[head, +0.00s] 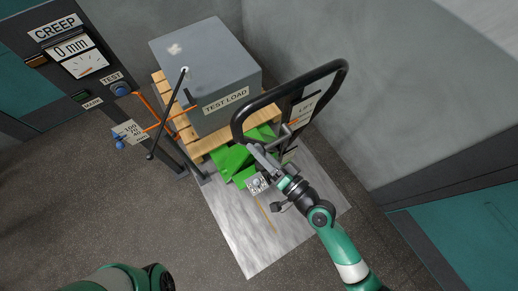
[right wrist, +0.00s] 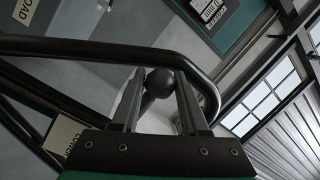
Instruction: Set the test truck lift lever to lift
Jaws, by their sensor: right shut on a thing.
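The test truck is a green pallet truck (head: 236,160) with a large black loop handle (head: 341,72). A label plate reading LIFT (head: 304,109) sits inside the loop. My right gripper (head: 262,158) is at the lower left part of the loop. In the right wrist view, a black ball knob (right wrist: 159,83), which looks like the lift lever's end, sits between the fingers of my right gripper, which are shut on it. The lever's shaft is mostly hidden, and I cannot tell its setting. My left gripper is not in view; only part of that arm shows at bottom left.
A grey block marked TEST LOAD (head: 210,65) sits on a wooden pallet (head: 205,146). A dark post with a CREEP gauge (head: 84,62) and an orange linkage (head: 150,108) stand to the left. The handle loop (right wrist: 80,48) passes close to my right fingers. The floor at lower left is clear.

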